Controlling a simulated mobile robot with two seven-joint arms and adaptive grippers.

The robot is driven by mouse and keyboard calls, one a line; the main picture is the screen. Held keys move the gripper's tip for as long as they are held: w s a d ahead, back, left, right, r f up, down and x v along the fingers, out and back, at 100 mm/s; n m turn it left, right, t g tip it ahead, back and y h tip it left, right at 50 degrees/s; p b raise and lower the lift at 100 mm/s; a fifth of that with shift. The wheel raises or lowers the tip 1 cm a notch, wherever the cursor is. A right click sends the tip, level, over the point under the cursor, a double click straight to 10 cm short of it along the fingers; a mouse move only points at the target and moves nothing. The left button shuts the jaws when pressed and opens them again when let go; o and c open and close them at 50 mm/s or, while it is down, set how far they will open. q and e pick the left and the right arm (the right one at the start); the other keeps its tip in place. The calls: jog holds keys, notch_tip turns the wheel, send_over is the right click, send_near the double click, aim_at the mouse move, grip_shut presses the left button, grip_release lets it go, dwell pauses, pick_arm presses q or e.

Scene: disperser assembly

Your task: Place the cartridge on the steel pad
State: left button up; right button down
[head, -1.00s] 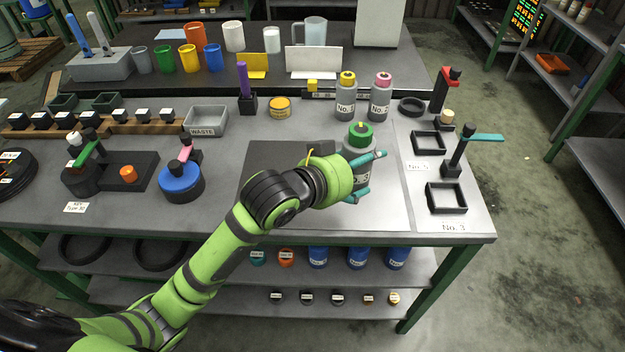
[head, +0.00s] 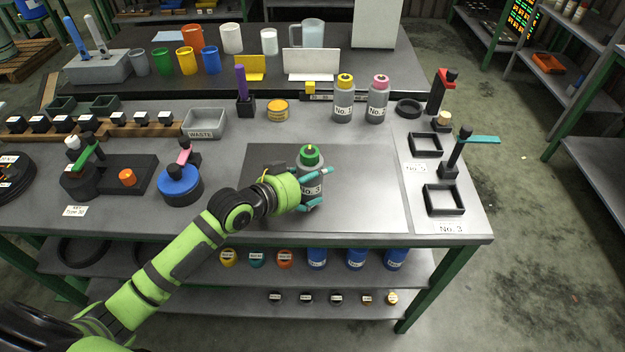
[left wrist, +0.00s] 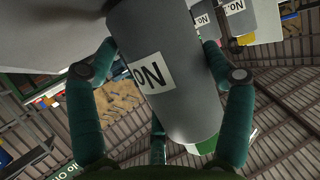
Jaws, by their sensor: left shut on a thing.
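The cartridge, a grey bottle with a green cap (head: 310,158) and a No. 3 label, is upright over the flat grey steel pad (head: 365,190). My left gripper (head: 318,190) is shut around the bottle's body, its teal fingers on both sides. In the left wrist view the grey bottle (left wrist: 165,80) fills the middle between the fingers, part of its label showing. The bottle's base is hidden by the fingers, so I cannot tell whether it touches the pad. My right gripper is not in view.
Grey bottles with a yellow cap (head: 344,100) and a pink cap (head: 378,98) stand behind the pad. Square black frames (head: 443,199) and a teal-lever stand (head: 458,150) are to the right. A blue-based fixture (head: 180,185) stands left. The pad's right part is clear.

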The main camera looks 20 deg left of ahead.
pick_arm(q)
jog(key=shift+f, duration=0.1)
dwell(0.3)
jog(key=o, duration=1.6)
jog(key=shift+f, duration=0.15)
jog(key=shift+r, duration=0.2)
jog(key=shift+b+v, duration=0.55)
jog(key=shift+v, duration=5.45)
